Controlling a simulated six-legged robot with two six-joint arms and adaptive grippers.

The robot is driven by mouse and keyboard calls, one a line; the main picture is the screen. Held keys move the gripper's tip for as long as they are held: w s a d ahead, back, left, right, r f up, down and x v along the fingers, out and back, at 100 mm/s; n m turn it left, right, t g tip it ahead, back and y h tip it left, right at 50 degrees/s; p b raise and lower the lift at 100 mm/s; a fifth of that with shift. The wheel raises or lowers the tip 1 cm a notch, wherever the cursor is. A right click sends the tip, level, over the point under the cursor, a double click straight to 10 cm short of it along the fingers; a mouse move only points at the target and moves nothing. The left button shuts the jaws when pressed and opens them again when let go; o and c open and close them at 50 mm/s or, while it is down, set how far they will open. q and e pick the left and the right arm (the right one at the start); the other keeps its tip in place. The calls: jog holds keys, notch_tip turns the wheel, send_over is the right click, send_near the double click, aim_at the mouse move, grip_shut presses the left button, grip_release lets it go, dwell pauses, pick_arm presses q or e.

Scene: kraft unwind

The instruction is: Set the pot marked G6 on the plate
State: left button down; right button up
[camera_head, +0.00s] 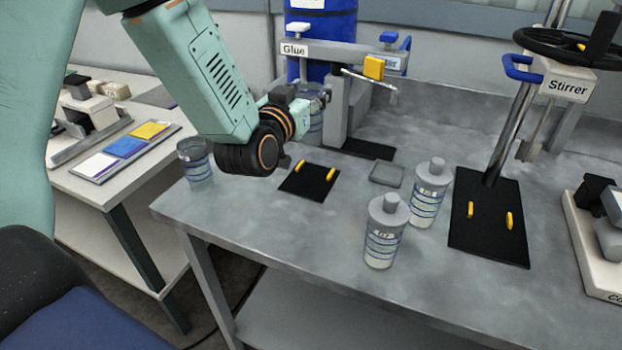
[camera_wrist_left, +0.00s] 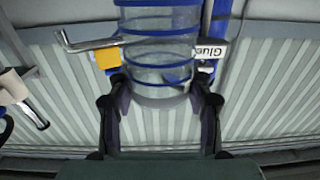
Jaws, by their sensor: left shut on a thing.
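My left gripper (camera_head: 303,102) is shut on a clear pot with blue bands (camera_head: 316,124), held up near the Glue stand. In the left wrist view the pot (camera_wrist_left: 158,50) sits between the two fingers (camera_wrist_left: 162,88); no mark on it can be read. A black plate with two yellow pegs (camera_head: 309,187) lies on the table below my left wrist, with nothing on it. Another black plate with yellow pegs (camera_head: 486,240) lies under the Stirrer, also bare. Two lidded, banded pots (camera_head: 384,235) (camera_head: 430,195) stand between the plates; their small labels are unclear. My right gripper is out of view.
The Glue stand (camera_head: 335,105) with a yellow block (camera_head: 374,68) rises behind my gripper. An open pot (camera_head: 197,163) stands at the table's left edge. A small grey square (camera_head: 386,175) lies near the lidded pots. The Stirrer (camera_head: 568,85) stands at right. The front left tabletop is clear.

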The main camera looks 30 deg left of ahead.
aim_at(305, 144)
pick_arm(q)
jog(key=shift+d+f, duration=0.25)
jog(key=shift+f, duration=0.1)
jog(key=f, duration=0.3)
jog(key=f+b, duration=0.1)
jog(key=f, duration=0.1)
jog(key=shift+a+f, duration=0.2)
jog(key=shift+a, duration=0.05)
notch_tip(305, 144, down, 4)
jog(key=shift+d+r+b, duration=0.15)
jog(key=shift+b, duration=0.15)
jog(key=shift+w+f, duration=0.1)
jog(key=shift+f, duration=0.1)
jog(key=shift+f, duration=0.15)
jog(key=c, duration=0.9)
grip_release()
jog(key=shift+c, duration=0.2)
jog(key=o, duration=0.4)
jog(key=shift+c, duration=0.2)
